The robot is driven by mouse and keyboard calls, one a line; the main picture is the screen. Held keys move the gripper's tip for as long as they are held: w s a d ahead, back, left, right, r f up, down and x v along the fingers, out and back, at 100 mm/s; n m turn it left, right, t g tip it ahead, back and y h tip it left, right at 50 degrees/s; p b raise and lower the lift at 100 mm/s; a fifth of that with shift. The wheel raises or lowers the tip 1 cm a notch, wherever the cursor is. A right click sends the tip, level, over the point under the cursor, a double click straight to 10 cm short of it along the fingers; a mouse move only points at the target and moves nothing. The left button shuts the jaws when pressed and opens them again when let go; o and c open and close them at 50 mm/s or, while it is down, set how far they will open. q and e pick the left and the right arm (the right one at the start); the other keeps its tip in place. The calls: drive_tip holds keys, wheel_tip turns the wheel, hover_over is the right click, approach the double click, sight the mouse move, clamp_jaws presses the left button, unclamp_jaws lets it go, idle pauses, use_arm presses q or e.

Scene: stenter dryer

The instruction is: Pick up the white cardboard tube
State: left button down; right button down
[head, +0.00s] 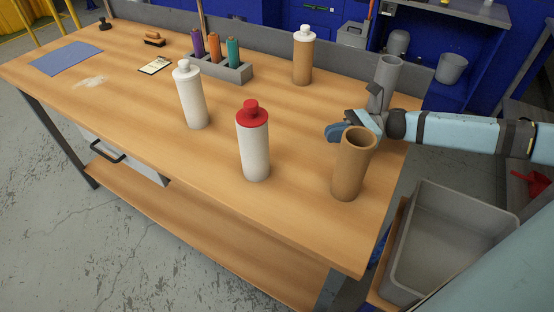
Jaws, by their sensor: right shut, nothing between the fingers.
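Two white cylinders stand upright on the wooden workbench (290,205). One is a white tube with a white knobbed cap (193,105), left of the middle. The other is a white tube with a red knobbed cap (254,152), nearer the front. My right gripper (337,131) comes in from the right and is shut and empty, to the right of both white tubes and apart from them. It is just behind an open brown tube (347,182) that partly covers it. My left gripper is out of view.
A grey tube (388,72) stands behind my right gripper. A brown tube with white cap (303,60) is at the back, beside a grey rack (237,76) of coloured spools. A grey bin (425,275) stands off the bench's right end. The bench's left front is clear.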

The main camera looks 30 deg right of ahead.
drive_tip(key=shift+s+d+f, duration=0.2)
drive_tip(key=shift+d+f, duration=0.05)
drive_tip(key=shift+f, duration=0.15)
approach(248, 153)
drive_tip(key=shift+n+g, duration=0.3)
drive_tip(key=w+f, duration=0.2)
drive_tip(key=w, duration=0.1)
drive_tip(key=shift+w+a+f+p, duration=0.25)
drive_tip(key=shift+a+f+p, duration=0.05)
drive_tip(key=shift+a+p, duration=0.1)
drive_tip(key=shift+w+a+f, duration=0.1)
drive_tip(key=shift+w+a, duration=0.05)
drive_tip(key=shift+a, duration=0.4)
drive_tip(key=x, duration=0.7)
drive_tip(key=shift+b, duration=0.3)
